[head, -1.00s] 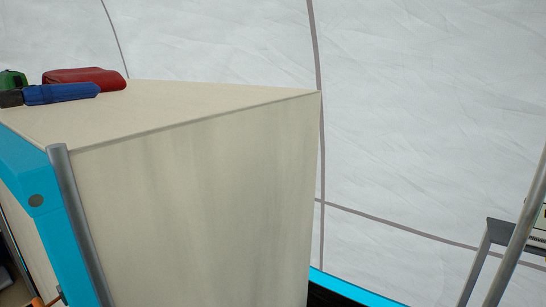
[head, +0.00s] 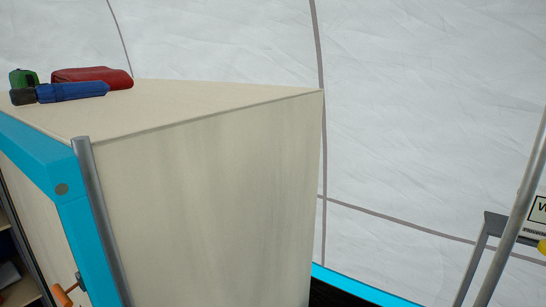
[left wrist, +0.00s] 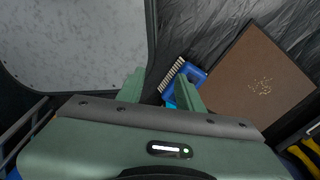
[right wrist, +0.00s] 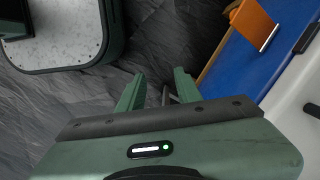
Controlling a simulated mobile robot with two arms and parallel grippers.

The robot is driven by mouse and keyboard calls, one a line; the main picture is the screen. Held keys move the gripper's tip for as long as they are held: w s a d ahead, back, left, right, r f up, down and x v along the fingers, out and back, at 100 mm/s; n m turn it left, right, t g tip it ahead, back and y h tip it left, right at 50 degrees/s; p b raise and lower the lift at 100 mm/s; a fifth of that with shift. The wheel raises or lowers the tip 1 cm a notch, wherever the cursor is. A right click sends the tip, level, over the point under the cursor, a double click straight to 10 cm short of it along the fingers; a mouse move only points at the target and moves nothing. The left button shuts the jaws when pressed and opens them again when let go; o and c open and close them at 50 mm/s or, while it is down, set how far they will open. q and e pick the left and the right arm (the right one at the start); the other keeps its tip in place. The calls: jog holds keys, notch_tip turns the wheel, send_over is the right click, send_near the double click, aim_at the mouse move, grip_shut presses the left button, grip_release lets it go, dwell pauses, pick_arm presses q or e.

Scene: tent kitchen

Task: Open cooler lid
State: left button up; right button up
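I cannot make out a cooler or its lid for certain in any view. My left gripper (left wrist: 160,90) shows in the left wrist view with its two green fingers apart and nothing between them. My right gripper (right wrist: 157,90) shows in the right wrist view, also with fingers apart and empty. Neither gripper shows in the head view. In the right wrist view a blue panel (right wrist: 255,58) with an orange strap or handle (right wrist: 252,24) lies at upper right, beside a white edge (right wrist: 292,100); I cannot tell what it belongs to.
A tall pale cabinet (head: 210,190) with a blue frame (head: 75,215) fills the head view's left and middle. Red (head: 92,77) and blue (head: 72,91) items lie on top. A brown panel (left wrist: 258,75) and blue brush (left wrist: 190,75) show below.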

jog(key=s+d+f+n+h, duration=0.1)
jog(key=s+f+n, duration=0.3)
jog(key=s, duration=0.4)
jog(key=s+d+f+n+h, duration=0.1)
jog(key=s+f+n, duration=0.4)
jog(key=s, duration=0.4)
jog(key=shift+d+f+n, duration=0.2)
jog(key=shift+f+n, duration=0.05)
jog(key=shift+n, duration=0.55)
jog(key=s+n, duration=0.3)
jog(key=s, duration=0.1)
jog(key=s+f+n+t, duration=0.1)
jog(key=s+n, duration=0.1)
jog(key=s, duration=0.2)
jog(key=s+a+f+n, duration=0.1)
jog(key=s+n, duration=0.2)
jog(key=s, duration=0.2)
jog(key=shift+f+n, duration=0.15)
jog(key=shift+n, duration=0.15)
jog(key=c, duration=0.3)
jog(key=shift+s+a+n, duration=0.1)
jog(key=shift+s+n, duration=0.15)
jog(key=shift+n, duration=0.05)
grip_shut()
pick_arm(q)
jog(key=shift+a, duration=0.3)
pick_arm(e)
jog(key=shift+w, duration=0.1)
